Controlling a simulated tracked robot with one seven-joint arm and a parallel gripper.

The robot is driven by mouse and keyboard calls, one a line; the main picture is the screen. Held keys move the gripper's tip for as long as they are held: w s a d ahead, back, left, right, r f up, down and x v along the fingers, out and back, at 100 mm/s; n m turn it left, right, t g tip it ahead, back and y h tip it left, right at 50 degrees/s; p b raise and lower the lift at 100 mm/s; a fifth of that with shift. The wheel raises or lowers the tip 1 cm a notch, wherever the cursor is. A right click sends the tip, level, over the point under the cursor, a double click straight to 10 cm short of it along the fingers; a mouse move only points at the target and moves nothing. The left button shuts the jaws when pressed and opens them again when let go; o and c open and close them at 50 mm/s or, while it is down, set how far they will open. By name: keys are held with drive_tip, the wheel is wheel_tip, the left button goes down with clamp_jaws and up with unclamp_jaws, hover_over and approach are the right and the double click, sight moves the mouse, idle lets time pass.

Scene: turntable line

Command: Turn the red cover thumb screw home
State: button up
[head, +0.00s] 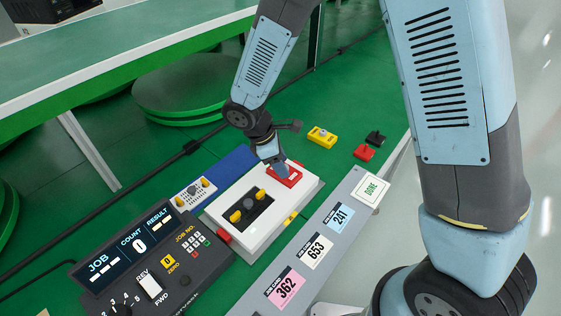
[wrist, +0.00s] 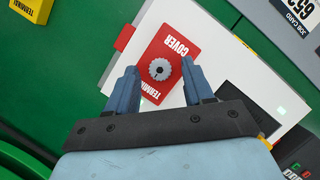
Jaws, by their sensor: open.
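The red terminal cover (wrist: 177,45) lies on a white box (wrist: 222,62), and its grey knurled thumb screw (wrist: 159,69) shows in the middle of the wrist view. My gripper (wrist: 161,66) is open, with one blue finger on each side of the screw and visible gaps between. I cannot tell how high the fingertips are above the cover. In the head view my gripper (head: 283,170) is over the red cover (head: 292,177) at the far right end of the white box (head: 225,213); the screw is hidden there.
A black part with yellow knobs (head: 250,208) sits on the same box. A yellow block (head: 322,137), a red block (head: 365,152) and a black block (head: 376,137) lie beyond. A control console (head: 150,260) stands front left; a grey rail with job cards (head: 313,252) runs along the right.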

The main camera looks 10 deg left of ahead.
clamp_jaws()
idle(0.4)
drive_tip(key=shift+m, duration=0.4)
drive_tip(key=m+g, duration=0.1)
drive_tip(key=m, duration=0.2)
drive_tip(key=m+g, duration=0.1)
drive_tip(key=m, duration=0.1)
drive_tip(key=shift+w+m+g, duration=0.3)
drive_tip(key=shift+w, duration=0.05)
drive_tip(key=m+g, duration=0.1)
drive_tip(key=m, duration=0.1)
drive_tip(key=m+y, duration=0.1)
drive_tip(key=m, duration=0.2)
drive_tip(key=shift+w+d+g, duration=0.15)
drive_tip(key=shift+g, duration=0.25)
drive_tip(key=shift+m, duration=0.4)
unclamp_jaws()
